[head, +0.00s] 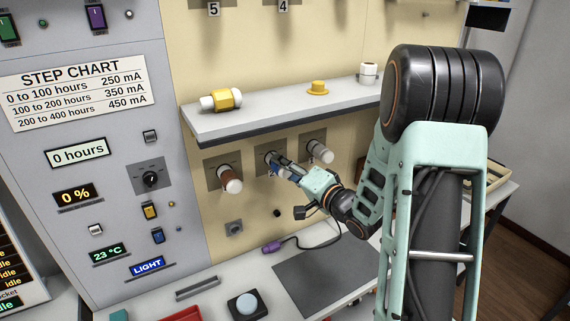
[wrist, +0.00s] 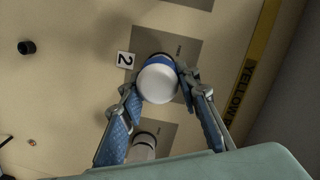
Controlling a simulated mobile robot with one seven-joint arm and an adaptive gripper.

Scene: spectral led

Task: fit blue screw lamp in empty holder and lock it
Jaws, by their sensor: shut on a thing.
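The blue screw lamp (wrist: 157,80) has a white rounded end and a blue collar. In the wrist view it sits against the grey holder plate (wrist: 180,48) by the label 2. In the head view its blue part is mostly hidden at the middle holder plate (head: 262,154). My gripper (wrist: 160,88) is shut on the lamp, one finger on each side; in the head view my gripper (head: 283,167) reaches that holder from the right. The socket behind the lamp is hidden, so I cannot tell how deep it sits or whether it is locked.
A brown-collared lamp (head: 229,179) and a pale lamp (head: 319,151) occupy the neighbouring holders. A shelf (head: 270,112) overhangs them, carrying a yellow-banded lamp (head: 221,99), a yellow piece (head: 318,87) and a white piece (head: 368,73).

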